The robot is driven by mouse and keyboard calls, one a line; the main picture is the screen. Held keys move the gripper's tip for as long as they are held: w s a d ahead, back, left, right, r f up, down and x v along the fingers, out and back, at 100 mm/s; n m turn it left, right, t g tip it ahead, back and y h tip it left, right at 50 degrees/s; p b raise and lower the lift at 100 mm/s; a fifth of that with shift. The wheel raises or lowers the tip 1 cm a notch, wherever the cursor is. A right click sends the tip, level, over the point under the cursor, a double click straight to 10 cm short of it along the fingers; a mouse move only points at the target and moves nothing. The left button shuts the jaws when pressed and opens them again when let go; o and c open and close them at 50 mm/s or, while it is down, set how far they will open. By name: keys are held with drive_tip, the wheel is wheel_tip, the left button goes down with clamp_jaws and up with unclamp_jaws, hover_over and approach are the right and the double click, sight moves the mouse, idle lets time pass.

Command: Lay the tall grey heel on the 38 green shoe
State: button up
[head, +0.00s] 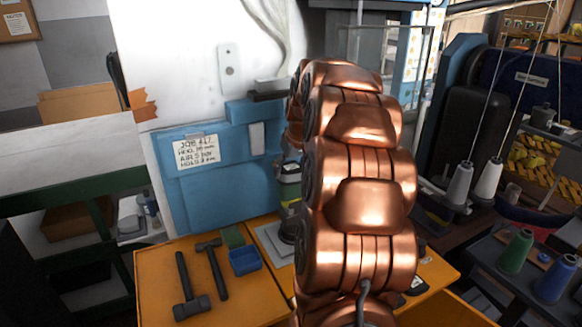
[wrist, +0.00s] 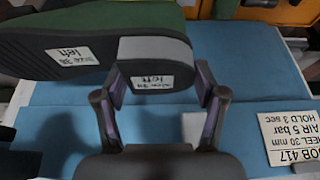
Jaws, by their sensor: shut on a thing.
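My gripper (wrist: 158,80) shows in the wrist view with one finger on each side of a grey heel (wrist: 178,54) and is shut on it. The heel has a dark lower face with a white label that reads "left". A green shoe (wrist: 130,14) lies across the top left, its dark sole (wrist: 25,55) facing the camera, with a "size 38 left" label. The heel overlaps the shoe's heel end in this view; I cannot tell if they touch. In the head view my copper arm hides the gripper, heel and shoe.
A blue machine (head: 215,195) with a job card (head: 197,151) stands behind the orange bench (head: 150,262). Two hammers (head: 184,285) (head: 213,270), a blue tray (head: 245,261) and a green block (head: 232,236) lie left of my arm. Thread cones (head: 459,184) (head: 489,180) stand at right.

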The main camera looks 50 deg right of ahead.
drive_tip(key=shift+f, duration=0.15)
idle(0.6)
drive_tip(key=o, duration=1.3)
drive_tip(key=shift+c, duration=0.2)
drive_tip(key=v, duration=1.2)
